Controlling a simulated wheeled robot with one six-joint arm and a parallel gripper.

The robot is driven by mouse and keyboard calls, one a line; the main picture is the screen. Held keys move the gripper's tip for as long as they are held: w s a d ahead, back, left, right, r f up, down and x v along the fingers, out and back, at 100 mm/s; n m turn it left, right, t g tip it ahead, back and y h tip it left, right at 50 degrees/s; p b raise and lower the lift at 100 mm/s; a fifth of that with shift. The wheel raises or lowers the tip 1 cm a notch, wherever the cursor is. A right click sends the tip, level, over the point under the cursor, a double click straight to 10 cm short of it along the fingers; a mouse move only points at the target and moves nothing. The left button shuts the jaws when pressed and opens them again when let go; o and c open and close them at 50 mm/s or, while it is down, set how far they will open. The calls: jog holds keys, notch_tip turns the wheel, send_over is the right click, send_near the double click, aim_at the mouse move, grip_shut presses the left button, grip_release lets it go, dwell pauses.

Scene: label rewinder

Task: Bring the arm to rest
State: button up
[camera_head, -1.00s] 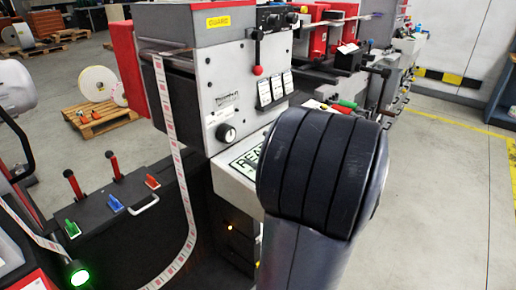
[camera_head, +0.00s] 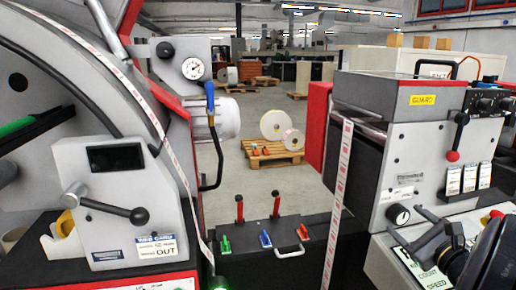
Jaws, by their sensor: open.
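My arm shows at the lower right, with a dark rounded link (camera_head: 492,258) cut off by the picture's edge. My gripper (camera_head: 409,228) is in front of the right-hand grey machine, its dark fingers spread apart and pointing left. It is open, and I see nothing between the fingers. It appears over the sloped panel with the green-lettered sign (camera_head: 422,268), just right of a black knob (camera_head: 398,214). I cannot tell how far it is from the panel.
The grey machine with a GUARD label (camera_head: 422,100) stands right, with a red-tipped lever (camera_head: 456,140). A printed label web (camera_head: 338,190) hangs beside it. A left machine has a lever (camera_head: 110,207) and gauge (camera_head: 193,68). Open floor with a pallet (camera_head: 268,153) lies between.

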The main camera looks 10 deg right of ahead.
jog(key=shift+w, duration=0.85)
jog(key=shift+s, duration=0.15)
